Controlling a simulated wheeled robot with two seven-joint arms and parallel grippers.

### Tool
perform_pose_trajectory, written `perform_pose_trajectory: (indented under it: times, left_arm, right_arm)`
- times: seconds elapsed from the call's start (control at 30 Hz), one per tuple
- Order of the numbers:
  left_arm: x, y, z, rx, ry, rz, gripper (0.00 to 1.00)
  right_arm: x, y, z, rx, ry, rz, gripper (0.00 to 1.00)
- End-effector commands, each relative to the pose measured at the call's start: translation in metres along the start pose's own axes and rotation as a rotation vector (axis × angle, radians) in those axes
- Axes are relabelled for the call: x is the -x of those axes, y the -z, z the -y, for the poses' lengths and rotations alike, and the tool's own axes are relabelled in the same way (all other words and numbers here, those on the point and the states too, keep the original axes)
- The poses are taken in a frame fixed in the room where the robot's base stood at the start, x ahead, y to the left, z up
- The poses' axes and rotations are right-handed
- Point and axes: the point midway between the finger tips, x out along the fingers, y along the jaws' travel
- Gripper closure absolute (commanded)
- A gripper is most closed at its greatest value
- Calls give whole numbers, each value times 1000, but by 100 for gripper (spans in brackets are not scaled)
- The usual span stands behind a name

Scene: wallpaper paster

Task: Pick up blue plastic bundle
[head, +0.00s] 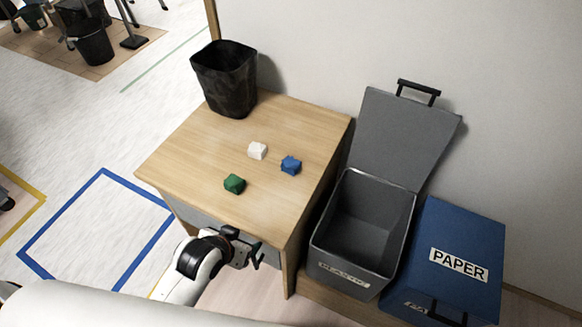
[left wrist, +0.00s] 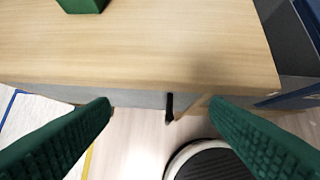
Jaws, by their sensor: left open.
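The blue plastic bundle (head: 291,165) lies on the wooden desk top (head: 190,150), right of a white bundle (head: 257,151) and a green bundle (head: 235,184). My left gripper (head: 257,257) is open and empty in front of the desk's front edge, nearer to me than all the bundles. In the left wrist view its two green fingers (left wrist: 160,112) are spread wide, with nothing between them. The green bundle shows at the top of that view (left wrist: 83,4); the blue bundle is not seen there. My right gripper is not in view.
The desk's front part is clear.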

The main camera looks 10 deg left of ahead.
Motion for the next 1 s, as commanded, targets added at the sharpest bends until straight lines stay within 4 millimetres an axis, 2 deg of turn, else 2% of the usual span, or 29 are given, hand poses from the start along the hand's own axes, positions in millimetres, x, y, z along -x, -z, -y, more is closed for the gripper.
perform_pose_trajectory:
  times: [0.03, 0.1, 0.13, 0.5, 0.6, 0.77, 1.0]
  left_arm:
    - [8, -5, 1, -1, 2, 14, 29]
    - [7, -35, 3, -17, 13, 119, 29]
    - [7, -44, 4, -21, 19, 152, 29]
    - [-28, -117, 10, -59, 91, 466, 29]
    - [-33, -134, 11, -68, 116, 542, 29]
    - [-40, -148, 12, -72, 135, 597, 29]
    - [-72, -172, 18, -72, 136, 599, 29]
  right_arm:
    - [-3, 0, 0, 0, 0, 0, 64]
    - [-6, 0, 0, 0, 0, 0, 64]
    - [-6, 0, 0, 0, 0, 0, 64]
    - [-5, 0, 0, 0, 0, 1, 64]
    - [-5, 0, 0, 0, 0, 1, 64]
    - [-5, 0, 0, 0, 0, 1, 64]
    - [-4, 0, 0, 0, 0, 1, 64]
